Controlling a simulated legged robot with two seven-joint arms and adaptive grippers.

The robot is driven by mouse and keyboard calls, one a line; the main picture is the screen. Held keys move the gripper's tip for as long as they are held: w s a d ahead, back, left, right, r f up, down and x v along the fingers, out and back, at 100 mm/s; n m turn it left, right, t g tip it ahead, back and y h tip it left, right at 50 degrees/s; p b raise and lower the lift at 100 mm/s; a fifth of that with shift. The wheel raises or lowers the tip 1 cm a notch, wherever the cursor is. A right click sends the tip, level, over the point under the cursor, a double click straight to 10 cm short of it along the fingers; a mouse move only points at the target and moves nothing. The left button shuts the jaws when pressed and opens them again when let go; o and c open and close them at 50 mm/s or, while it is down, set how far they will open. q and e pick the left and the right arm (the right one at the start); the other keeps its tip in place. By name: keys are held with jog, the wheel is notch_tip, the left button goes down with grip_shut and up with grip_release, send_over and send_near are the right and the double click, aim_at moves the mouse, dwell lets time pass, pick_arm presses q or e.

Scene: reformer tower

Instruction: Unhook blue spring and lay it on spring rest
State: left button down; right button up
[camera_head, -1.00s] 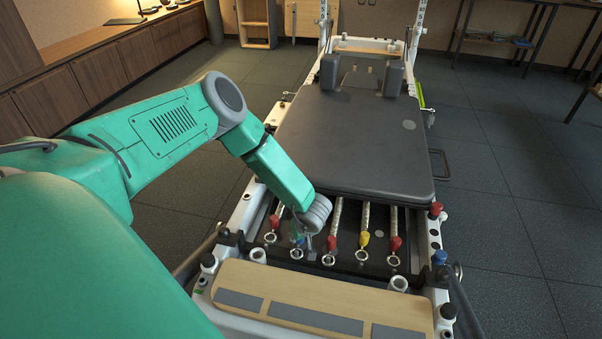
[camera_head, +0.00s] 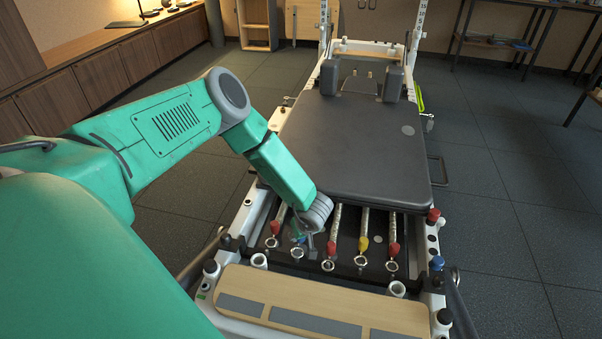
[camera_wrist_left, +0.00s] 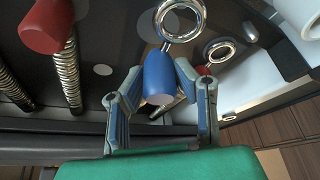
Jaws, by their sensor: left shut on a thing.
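The blue spring (camera_wrist_left: 158,78) shows in the left wrist view as a blue handle with a metal ring at its end. My left gripper (camera_wrist_left: 160,85) is shut on the blue handle, one finger on each side of it. In the head view my left gripper (camera_head: 305,242) reaches down among the springs at the front of the reformer, and only a little of the blue spring (camera_head: 298,240) shows beside it. Whether its ring is on a hook is hard to tell. My right gripper is not in view. I cannot make out the spring rest for certain.
Red springs (camera_head: 332,248) and a yellow spring (camera_head: 363,244) lie in a row next to the blue one. The dark carriage (camera_head: 350,150) is behind them. A wooden footplate (camera_head: 320,303) is in front. Open floor (camera_head: 510,220) lies to the right.

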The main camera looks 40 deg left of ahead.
pick_arm(q)
jog(key=shift+w+a+r+b, duration=0.1)
jog(key=shift+w+a+b, duration=0.35)
jog(key=shift+w, duration=0.35)
jog(key=shift+w+a+r+b, duration=0.1)
jog(key=shift+w+a+b, duration=0.3)
jog(key=shift+w, duration=0.35)
jog(key=shift+f, duration=0.25)
jog(key=shift+f, duration=0.15)
jog(key=shift+f+b, duration=0.65)
jog(key=shift+b, duration=0.05)
jog(key=shift+f, duration=0.1)
jog(key=shift+f+b, duration=0.4)
jog(key=shift+f, duration=0.15)
